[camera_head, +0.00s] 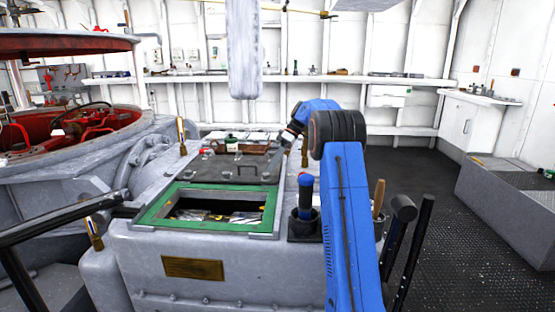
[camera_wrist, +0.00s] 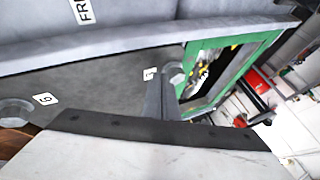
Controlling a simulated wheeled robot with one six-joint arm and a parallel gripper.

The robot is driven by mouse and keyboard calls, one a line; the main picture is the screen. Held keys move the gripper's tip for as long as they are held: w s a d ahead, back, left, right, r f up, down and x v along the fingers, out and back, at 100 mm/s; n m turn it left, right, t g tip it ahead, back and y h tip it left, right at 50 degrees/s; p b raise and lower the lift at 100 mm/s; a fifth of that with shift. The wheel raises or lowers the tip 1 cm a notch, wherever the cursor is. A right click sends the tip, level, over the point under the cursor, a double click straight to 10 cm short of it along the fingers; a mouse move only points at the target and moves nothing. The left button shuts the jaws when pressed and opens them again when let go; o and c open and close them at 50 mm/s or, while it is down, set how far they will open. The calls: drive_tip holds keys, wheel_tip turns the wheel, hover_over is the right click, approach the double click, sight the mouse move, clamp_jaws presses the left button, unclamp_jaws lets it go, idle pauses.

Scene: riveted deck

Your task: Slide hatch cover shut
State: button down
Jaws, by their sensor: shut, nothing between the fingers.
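The hatch cover (camera_head: 238,166) is a dark grey plate lying on top of a grey riveted housing, behind a green-framed opening (camera_head: 158,212). The opening is uncovered and objects show inside it. In the wrist view the cover (camera_wrist: 100,88) carries small number labels and round grey knobs. My gripper (camera_head: 285,141) is at the cover's far right corner in the head view, small and partly hidden by my blue arm. In the wrist view my gripper (camera_wrist: 162,92) is shut and empty beside one knob (camera_wrist: 175,72); I cannot tell whether they touch. The green frame (camera_wrist: 190,58) lies beyond.
Small items lie behind the cover (camera_head: 228,148). A large open red-lined hatch (camera_head: 90,124) stands at left. The floor at right (camera_head: 460,240) is clear.

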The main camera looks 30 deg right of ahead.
drive_tip(key=shift+a+f, duration=0.3)
drive_tip(key=shift+f, duration=0.1)
drive_tip(key=s+a, duration=0.5)
drive_tip(key=s, duration=0.3)
drive_tip(key=s+a, duration=0.6)
drive_tip(key=s, duration=0.2)
drive_tip(key=s+a, duration=0.6)
drive_tip(key=s, duration=0.3)
drive_tip(key=shift+s+a, duration=0.15)
drive_tip(key=shift+s, duration=0.2)
